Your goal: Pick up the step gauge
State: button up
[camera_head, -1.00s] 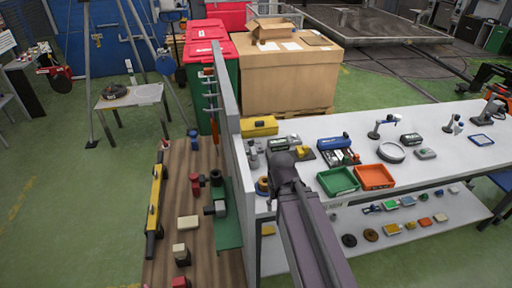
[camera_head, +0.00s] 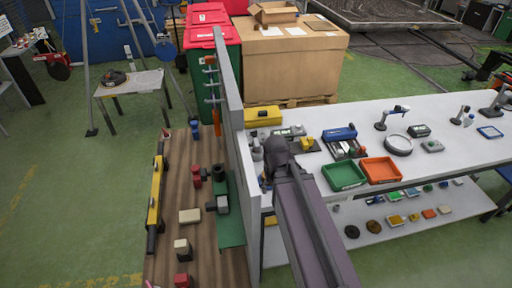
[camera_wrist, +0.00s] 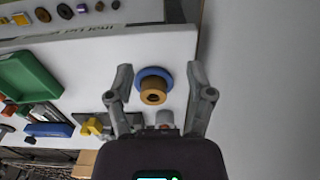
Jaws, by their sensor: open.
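A stepped piece with a blue disc and a brass-coloured, holed hub (camera_wrist: 153,97) stands on the white table near its edge. I take it for the step gauge, though no label shows. In the wrist view it lies between the spread fingers of my gripper (camera_wrist: 158,72), and I see no finger touching it. In the head view my arm hides most of it, and only a bit of blue shows beside the arm. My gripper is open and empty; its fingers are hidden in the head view.
A grey upright panel (camera_head: 229,110) stands close left of my arm. Green (camera_head: 343,176) and orange (camera_head: 381,170) trays lie to the right on the white table (camera_head: 452,165). A yellow box (camera_head: 263,116) is behind. A wooden bench (camera_head: 170,215) holds several parts at left.

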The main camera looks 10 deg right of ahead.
aim_at(257, 143)
jog(key=w+r+t+p, duration=0.2)
jog(key=w+r, duration=0.1)
jog(key=w, duration=0.9)
jog(key=w+r+t+p, duration=0.2)
jog(key=w+r, duration=0.1)
jog(key=w, duration=1)
jog(key=shift+d+t+p, duration=0.25)
jog(key=shift+t+p, duration=0.05)
jog(key=shift+p, duration=0.05)
jog(key=b+x, duration=0.8)
jog(key=shift+f, duration=0.2)
jog(key=b+x, duration=0.3)
jog(key=shift+a+f, duration=0.15)
jog(key=shift+f, duration=0.15)
jog(key=shift+b+x, duration=0.85)
jog(key=shift+b, duration=0.1)
